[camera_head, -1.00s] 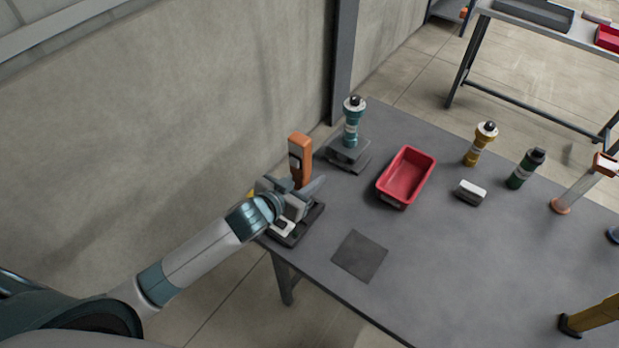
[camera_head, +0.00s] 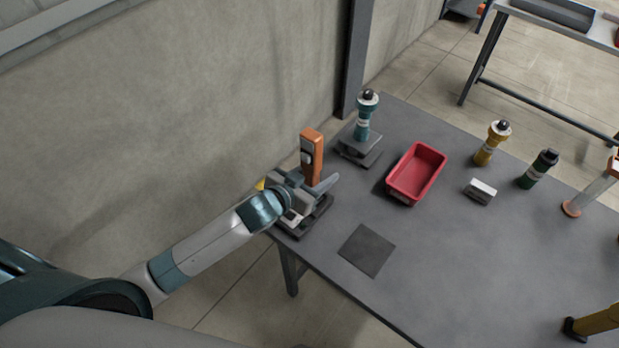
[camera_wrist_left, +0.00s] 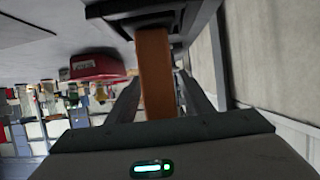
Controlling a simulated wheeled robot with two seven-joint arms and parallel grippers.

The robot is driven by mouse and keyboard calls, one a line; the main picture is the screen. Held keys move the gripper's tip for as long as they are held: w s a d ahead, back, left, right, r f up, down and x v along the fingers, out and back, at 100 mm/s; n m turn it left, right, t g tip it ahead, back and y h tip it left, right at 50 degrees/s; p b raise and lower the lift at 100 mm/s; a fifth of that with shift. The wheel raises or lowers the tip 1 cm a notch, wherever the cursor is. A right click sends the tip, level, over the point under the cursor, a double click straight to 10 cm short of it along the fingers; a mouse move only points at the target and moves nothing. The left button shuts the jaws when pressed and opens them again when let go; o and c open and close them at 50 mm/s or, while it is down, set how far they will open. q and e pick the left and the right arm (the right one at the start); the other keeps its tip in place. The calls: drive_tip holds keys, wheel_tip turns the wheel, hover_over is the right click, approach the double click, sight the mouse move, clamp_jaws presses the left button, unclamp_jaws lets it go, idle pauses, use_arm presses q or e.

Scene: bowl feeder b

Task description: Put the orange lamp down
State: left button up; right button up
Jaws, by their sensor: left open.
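The orange lamp (camera_head: 312,152) stands upright at the left corner of the table. Its lower end meets a dark stand (camera_head: 318,217). My left gripper (camera_head: 311,185) is around the lamp, with its fingers open on either side. In the left wrist view the orange lamp (camera_wrist_left: 155,75) runs between the spread fingers of my left gripper (camera_wrist_left: 160,92), and its far end meets the dark stand (camera_wrist_left: 150,22). The gripper and wrist hide part of the stand in the head view. My right gripper is not in view.
A teal lamp (camera_head: 363,118) stands on a grey stand behind. A red tray (camera_head: 402,198), a white-topped block (camera_head: 480,191), a yellow lamp (camera_head: 492,145) and a green lamp (camera_head: 538,170) are to the right. A dark square mat (camera_head: 367,250) lies in front. The wall is close on the left.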

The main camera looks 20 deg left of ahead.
sight(307, 181)
use_arm(q)
drive_tip(key=shift+s+a+r, duration=0.15)
drive_tip(key=shift+s, duration=0.3)
drive_tip(key=b+v, duration=0.2)
drive_tip(key=v, duration=0.8)
drive_tip(key=shift+r+b, duration=0.1)
drive_tip(key=shift+b, duration=0.2)
drive_tip(key=shift+s+a+r, duration=0.2)
drive_tip(key=shift+s+r, duration=0.05)
drive_tip(key=shift+s, duration=0.2)
